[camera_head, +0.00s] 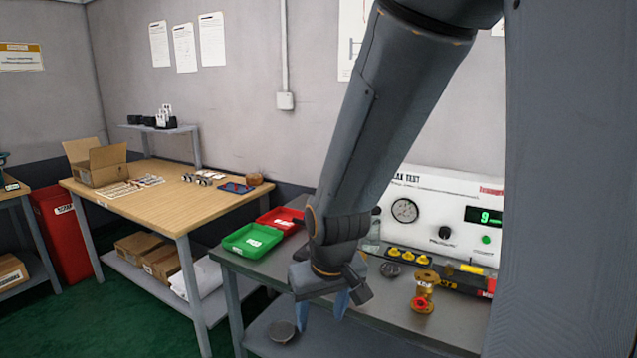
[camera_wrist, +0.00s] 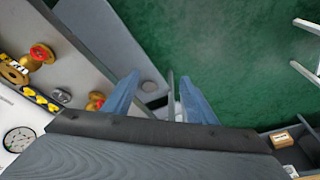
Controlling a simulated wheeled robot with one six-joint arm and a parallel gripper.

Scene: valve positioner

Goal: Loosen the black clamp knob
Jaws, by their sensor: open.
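A small dark round part (camera_head: 390,269) lies on the grey bench (camera_head: 400,318), left of the brass valve (camera_head: 424,290) with its red handwheel. A similar grey part shows in the wrist view (camera_wrist: 62,95). I cannot tell whether it is the clamp knob. A black knob (camera_head: 445,233) sits on the front of the white test panel (camera_head: 415,195). My gripper (camera_head: 321,310) hangs at the bench's left front with its blue fingers apart. In the wrist view my gripper (camera_wrist: 160,100) has nothing between its fingers, and it is away from these parts. My arm hides part of the bench.
A green bin (camera_head: 252,240) and a red bin (camera_head: 281,219) stand at the bench's back left. Several yellow-topped parts (camera_head: 407,254) are lined up before the panel. A wooden table (camera_head: 165,195) stands to the left. Green floor (camera_wrist: 225,45) is open beyond the bench edge.

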